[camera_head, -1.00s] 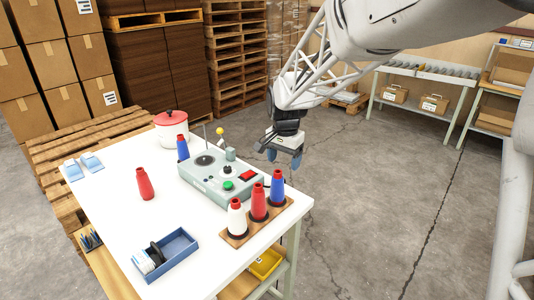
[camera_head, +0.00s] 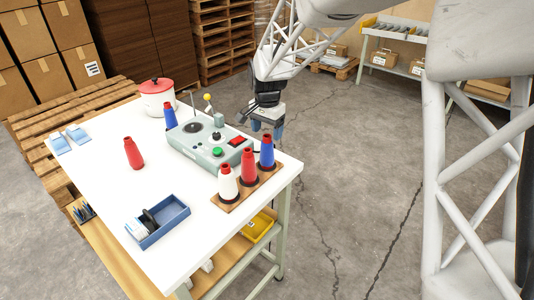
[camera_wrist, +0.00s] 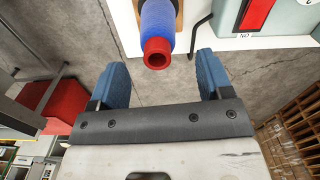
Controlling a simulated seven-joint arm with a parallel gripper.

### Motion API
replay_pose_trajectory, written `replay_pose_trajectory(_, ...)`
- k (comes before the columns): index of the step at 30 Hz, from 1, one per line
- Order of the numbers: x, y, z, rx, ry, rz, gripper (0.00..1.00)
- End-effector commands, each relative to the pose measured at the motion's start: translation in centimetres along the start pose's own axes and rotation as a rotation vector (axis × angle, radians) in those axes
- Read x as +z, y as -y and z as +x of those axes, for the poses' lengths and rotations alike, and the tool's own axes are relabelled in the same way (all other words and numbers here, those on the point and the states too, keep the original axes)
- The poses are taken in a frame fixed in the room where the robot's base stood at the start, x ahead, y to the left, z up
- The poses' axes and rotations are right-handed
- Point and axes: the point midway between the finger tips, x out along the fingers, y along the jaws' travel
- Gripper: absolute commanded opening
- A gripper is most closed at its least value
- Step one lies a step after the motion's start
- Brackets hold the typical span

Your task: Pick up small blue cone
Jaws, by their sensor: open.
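A blue cone (camera_head: 267,153) with a red top stands upright at the right end of a wooden holder (camera_head: 231,206), beside a red cone (camera_head: 248,168) and a white cone (camera_head: 227,186). Another blue cone (camera_head: 171,118) stands at the back, between the pot and the machine. I cannot tell which is the small one. My gripper (camera_head: 267,131) is open and empty, beyond the holder near the table's right edge. In the wrist view, a blue cone (camera_wrist: 158,20) on a wooden base points its red top toward the gap between my fingers (camera_wrist: 160,75).
A grey-green machine (camera_head: 193,147) with buttons stands left of the holder. A red cone (camera_head: 133,153) stands alone on the white table (camera_head: 110,183). A red-lidded pot (camera_head: 158,100) is behind, and a blue tray (camera_head: 172,216) is in front. Floor right of the table is clear.

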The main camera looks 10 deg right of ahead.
Motion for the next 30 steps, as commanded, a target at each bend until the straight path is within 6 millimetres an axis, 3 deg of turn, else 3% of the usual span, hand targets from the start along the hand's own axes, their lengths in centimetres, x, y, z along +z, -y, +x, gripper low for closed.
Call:
replay_pose_trajectory(14,0.0,0.0,0.7,0.000,0.000,0.000,0.73)
replay_pose_trajectory(30,0.3,-0.2,5.5,0.001,0.001,0.000,0.73)
